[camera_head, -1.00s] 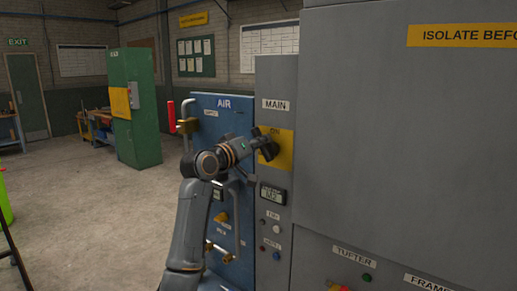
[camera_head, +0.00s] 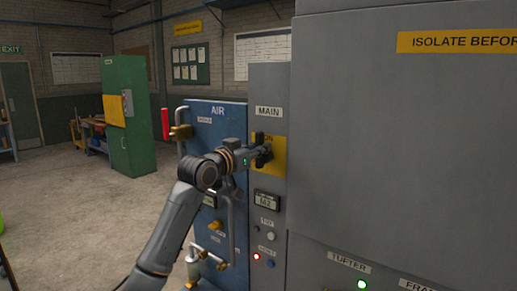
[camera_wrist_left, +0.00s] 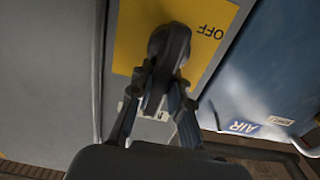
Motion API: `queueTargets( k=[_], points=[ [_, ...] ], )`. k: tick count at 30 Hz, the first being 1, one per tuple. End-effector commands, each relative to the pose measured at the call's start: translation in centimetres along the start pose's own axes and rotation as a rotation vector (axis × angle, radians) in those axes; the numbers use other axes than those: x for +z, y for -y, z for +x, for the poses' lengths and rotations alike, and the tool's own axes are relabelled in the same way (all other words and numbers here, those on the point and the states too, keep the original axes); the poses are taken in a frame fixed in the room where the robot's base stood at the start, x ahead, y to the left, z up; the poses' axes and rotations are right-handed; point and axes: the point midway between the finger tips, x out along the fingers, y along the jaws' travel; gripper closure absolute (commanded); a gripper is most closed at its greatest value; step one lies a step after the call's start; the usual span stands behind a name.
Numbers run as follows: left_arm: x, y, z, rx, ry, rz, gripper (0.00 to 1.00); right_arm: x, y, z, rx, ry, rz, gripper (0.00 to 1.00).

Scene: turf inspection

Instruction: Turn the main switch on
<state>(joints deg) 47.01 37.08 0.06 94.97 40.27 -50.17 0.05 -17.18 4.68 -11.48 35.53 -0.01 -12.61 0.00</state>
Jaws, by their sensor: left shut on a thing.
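The main switch is a dark rotary handle (camera_wrist_left: 168,45) on a yellow plate (camera_head: 279,165), below a MAIN label (camera_head: 268,112) on a narrow grey panel. The plate's upper edge shows "ON" in the head view, and "OFF" appears upside down beside the handle in the left wrist view. My left gripper (camera_head: 262,152) is at the plate. In the left wrist view its two fingers (camera_wrist_left: 158,88) are closed on either side of the handle. My right gripper is not in view.
Below the switch are a small display (camera_head: 267,200), a lit red lamp (camera_head: 256,256) and a lit green TUFTER lamp (camera_head: 362,284). A blue AIR panel (camera_head: 215,122) with pipes and a red-handled lever (camera_head: 165,124) stands left. The open floor lies further left.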

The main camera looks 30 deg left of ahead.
Motion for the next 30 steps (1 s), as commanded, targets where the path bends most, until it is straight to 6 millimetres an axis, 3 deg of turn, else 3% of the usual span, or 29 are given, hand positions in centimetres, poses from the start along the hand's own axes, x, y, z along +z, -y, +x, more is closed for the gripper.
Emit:
queueTargets(
  k=[1,13,14,17,30],
  points=[
    [1.39,-0.31,0.27,0.006,0.032,0.005,1.00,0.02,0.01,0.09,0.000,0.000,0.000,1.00],
    [1.38,-0.32,0.26,0.006,0.031,0.013,1.00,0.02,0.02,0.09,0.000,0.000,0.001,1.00],
    [1.39,-0.32,0.26,0.006,0.031,0.013,0.78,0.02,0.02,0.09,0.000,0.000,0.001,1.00],
    [1.41,-0.32,0.27,0.006,0.032,0.013,0.58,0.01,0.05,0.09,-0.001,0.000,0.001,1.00],
    [0.75,-0.15,0.04,0.002,0.018,0.012,0.58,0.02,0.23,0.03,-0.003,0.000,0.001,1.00]
  ],
)
